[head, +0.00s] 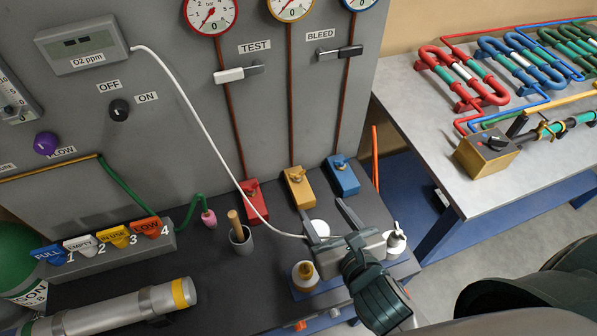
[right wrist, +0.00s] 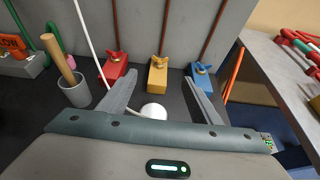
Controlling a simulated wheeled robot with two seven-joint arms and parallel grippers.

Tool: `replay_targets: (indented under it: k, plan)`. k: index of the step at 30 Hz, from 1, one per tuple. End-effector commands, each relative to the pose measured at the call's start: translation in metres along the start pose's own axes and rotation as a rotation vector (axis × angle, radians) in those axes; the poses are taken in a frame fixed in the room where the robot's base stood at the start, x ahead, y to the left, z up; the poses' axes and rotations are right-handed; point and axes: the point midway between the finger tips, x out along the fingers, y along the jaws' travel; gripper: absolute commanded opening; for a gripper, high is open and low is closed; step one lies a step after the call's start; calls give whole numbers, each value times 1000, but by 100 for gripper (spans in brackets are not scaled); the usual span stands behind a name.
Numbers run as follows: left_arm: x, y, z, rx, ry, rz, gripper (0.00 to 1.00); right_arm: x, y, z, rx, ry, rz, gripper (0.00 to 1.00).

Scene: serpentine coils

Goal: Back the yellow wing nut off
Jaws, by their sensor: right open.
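The yellow block (head: 299,192) stands on the dark bench at the foot of the panel, between a red block (head: 254,203) and a blue block (head: 342,177). The brass-yellow wing nut (head: 296,174) sits on top of it; it also shows in the right wrist view (right wrist: 158,62). My right gripper (head: 325,212) is open and empty, on the near side of the yellow block and apart from it. In the right wrist view its fingers (right wrist: 161,80) spread wide, with the yellow block beyond and between their tips. My left gripper is not in view.
A white round object (right wrist: 153,112) with a white cable lies below my right fingers. A grey cup (head: 241,236) with a wooden-handled tool stands left. A brown-topped bottle (head: 304,274) and a white bottle (head: 396,240) flank my right gripper. Pipes rise behind the blocks.

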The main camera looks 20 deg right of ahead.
Motion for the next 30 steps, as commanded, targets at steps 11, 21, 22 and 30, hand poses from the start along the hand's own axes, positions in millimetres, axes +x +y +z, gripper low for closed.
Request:
replay_targets:
  k: [11,21,22,30]
  plan:
    - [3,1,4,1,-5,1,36,3,0,0,-2,-4,-2,58]
    - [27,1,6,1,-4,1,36,29,-1,-2,-2,-8,-2,58]
    - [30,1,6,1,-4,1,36,33,0,-2,-2,-8,-2,58]
    - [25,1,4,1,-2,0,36,79,-1,4,-4,-4,-3,58]
